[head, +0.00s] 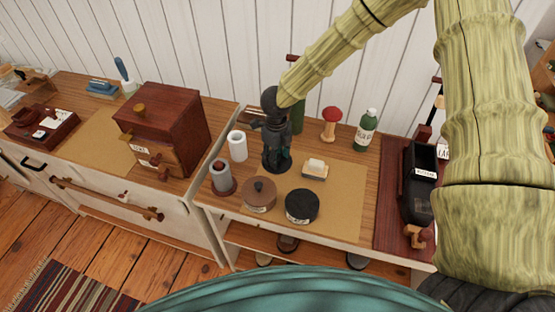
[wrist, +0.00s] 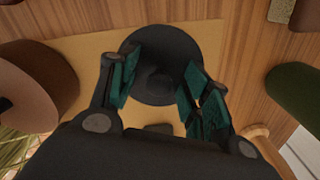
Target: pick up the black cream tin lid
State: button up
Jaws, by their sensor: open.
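The black cream tin lid (head: 277,165) is a dark round disc lying on the tan mat. In the wrist view the lid (wrist: 155,50) shows a raised dark knob near its middle. My gripper (head: 275,152) points down right over the lid in the head view and hides much of it. In the wrist view my gripper (wrist: 160,75) is open, with its teal-padded fingers apart on either side of the knob. I cannot tell whether they touch the lid. A black labelled tin (head: 302,207), with no knob on top, stands in front of the lid.
A brown knobbed tin (head: 258,194) stands beside the black tin. Bare mat (head: 345,195) lies to the right.

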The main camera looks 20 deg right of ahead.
jog(key=shift+s+d+r, duration=0.1)
jog(key=shift+s+r, duration=0.05)
jog(key=shift+s, duration=0.05)
jog(key=c, duration=0.8)
grip_shut()
